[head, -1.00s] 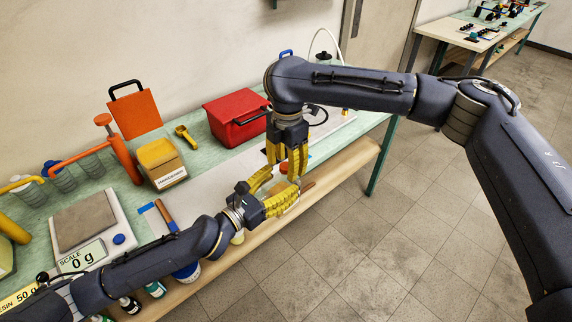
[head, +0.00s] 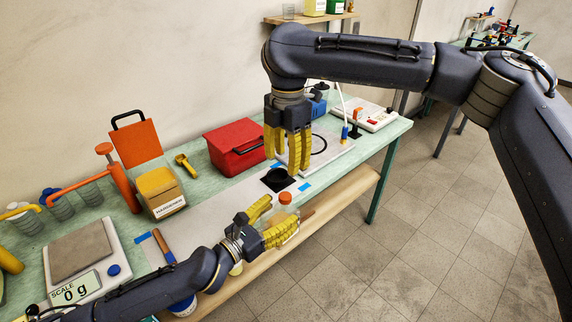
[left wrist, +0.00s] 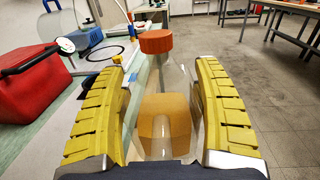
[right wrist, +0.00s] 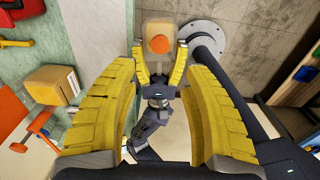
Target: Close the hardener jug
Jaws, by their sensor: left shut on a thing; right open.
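The jug is a clear bottle with amber liquid (left wrist: 166,118) and an orange-red cap (left wrist: 156,42). My left gripper (head: 281,216) is shut around its body and holds it upright in front of the bench edge. The cap sits on the jug's neck; I cannot tell how tightly. The cap also shows in the head view (head: 286,198) and from above in the right wrist view (right wrist: 160,44). My right gripper (head: 287,166) is open and empty, pointing down above the cap and apart from it. A box labelled HARDENER (head: 160,192) stands on the bench.
A red toolbox (head: 236,143), a scale (head: 75,255) reading 0 g and an orange clamp-like tool (head: 124,176) are on the bench.

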